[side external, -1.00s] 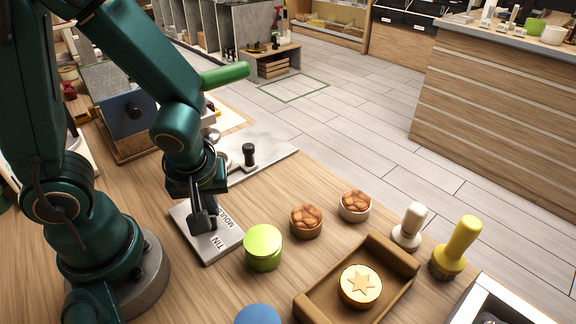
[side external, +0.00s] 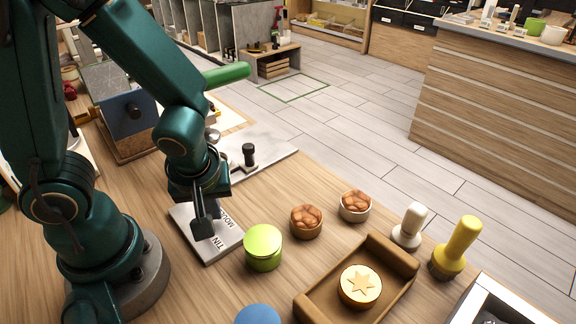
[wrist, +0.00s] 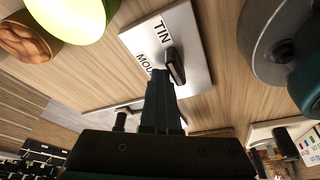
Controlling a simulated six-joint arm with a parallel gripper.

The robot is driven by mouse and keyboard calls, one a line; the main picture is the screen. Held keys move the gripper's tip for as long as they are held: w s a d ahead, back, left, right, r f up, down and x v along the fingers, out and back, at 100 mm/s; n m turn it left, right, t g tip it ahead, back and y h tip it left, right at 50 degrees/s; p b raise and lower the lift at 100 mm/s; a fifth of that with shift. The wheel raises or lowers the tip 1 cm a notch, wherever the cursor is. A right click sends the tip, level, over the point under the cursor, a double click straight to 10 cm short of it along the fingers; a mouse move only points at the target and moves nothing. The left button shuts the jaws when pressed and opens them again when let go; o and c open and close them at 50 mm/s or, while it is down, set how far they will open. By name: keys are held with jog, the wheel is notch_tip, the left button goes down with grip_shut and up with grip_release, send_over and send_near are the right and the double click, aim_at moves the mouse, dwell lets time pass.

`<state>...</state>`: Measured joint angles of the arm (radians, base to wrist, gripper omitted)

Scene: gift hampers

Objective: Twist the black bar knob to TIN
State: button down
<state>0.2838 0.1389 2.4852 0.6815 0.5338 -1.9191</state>
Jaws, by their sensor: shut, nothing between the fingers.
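The black bar knob (wrist: 176,67) sits on a pale plate (wrist: 200,68) printed TIN (wrist: 162,32) and MOULD, the second word partly covered. In the wrist view one end of the bar lies towards the word TIN; exact alignment is hard to tell. My gripper (wrist: 160,75) is shut and empty, its fingertips just left of the knob in that view; I cannot tell whether they touch. In the side view my gripper (side external: 202,218) is low over the plate (side external: 213,252), and the dark knob is hard to separate from the dark fingers.
A brown tray (side external: 398,262) holds a star-topped round (side external: 360,286). A grey slab with a black upright handle (side external: 249,155) lies behind.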

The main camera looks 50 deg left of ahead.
jog(key=shift+s+d+f, duration=0.1)
jog(key=shift+s+d, duration=0.25)
dwell(0.8)
jog(key=shift+a, duration=0.15)
jog(key=shift+s+a, duration=0.3)
jog(key=shift+a, duration=0.45)
jog(key=shift+w+r, duration=0.2)
jog(key=shift+w, duration=0.6)
jog(key=shift+w+r, duration=0.25)
jog(key=shift+w, duration=0.6)
jog(key=shift+w+r, duration=0.2)
jog(key=shift+w, duration=0.6)
notch_tip(320, 180, up, 8)
jog(key=s, duration=0.3)
jog(key=shift+m, duration=0.9)
jog(key=x, duration=1)
jog(key=shift+a+r, duration=0.1)
jog(key=shift+a, duration=0.05)
jog(key=shift+s+d, duration=0.5)
jog(key=shift+d, duration=0.25)
jog(key=shift+s+d, duration=0.65)
jog(key=shift+d, duration=0.15)
